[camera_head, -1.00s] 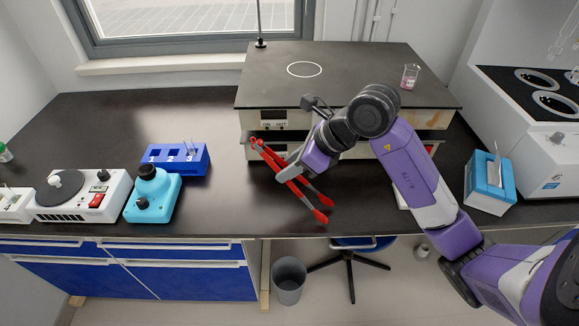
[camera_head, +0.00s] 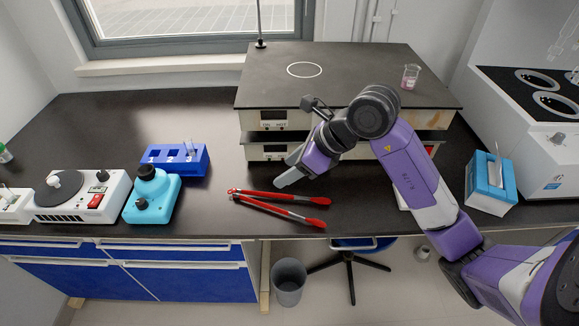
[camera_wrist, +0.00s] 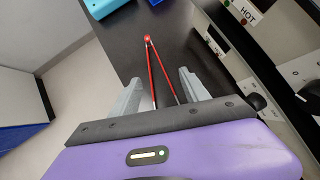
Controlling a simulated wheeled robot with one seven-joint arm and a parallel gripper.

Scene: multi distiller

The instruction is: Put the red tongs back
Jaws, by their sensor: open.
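The red tongs (camera_head: 282,204) lie on the black bench top near its front edge, in front of the stacked hotplate units. Their two arms spread apart toward the right. In the wrist view the tongs (camera_wrist: 150,62) lie beyond and between my fingers, with their joined end pointing away. My gripper (camera_head: 284,178) is open and empty, just above and behind the tongs in the head view. The wrist view shows both grey fingers of my gripper (camera_wrist: 156,92) spread apart.
A stacked hotplate (camera_head: 277,120) with a small beaker (camera_head: 410,76) on top stands behind. A blue tube rack (camera_head: 177,158) and a turquoise device (camera_head: 153,194) are to the left. A blue tissue box (camera_head: 490,184) is right. The bench front edge is close to the tongs.

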